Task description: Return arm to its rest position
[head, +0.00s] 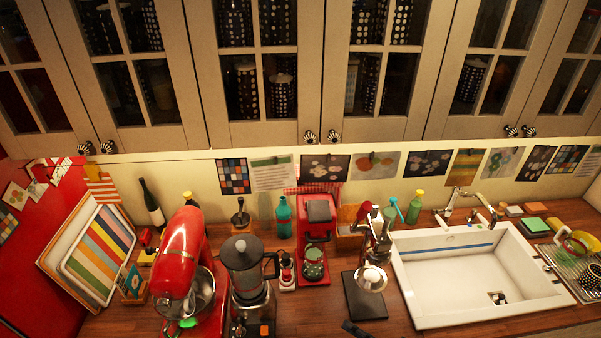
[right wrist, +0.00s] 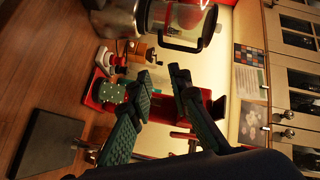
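My right gripper (right wrist: 165,75) shows large in the right wrist view. Its two dark green ribbed fingers stand apart with nothing between their tips. In the head view only a small dark piece at the bottom edge, right of centre, looks like part of it (head: 356,329). The fingers appear in front of the red machine (right wrist: 104,88), without visible contact; the distance is hard to judge. My left gripper is in neither view.
A glass-jug coffee maker (head: 246,262), red stand mixer (head: 183,255) and red machine (head: 319,240) stand on the wooden counter. A black base (head: 365,296) bears a metal device (head: 377,240). The white sink (head: 465,310) lies right. Cupboards (head: 265,70) hang above.

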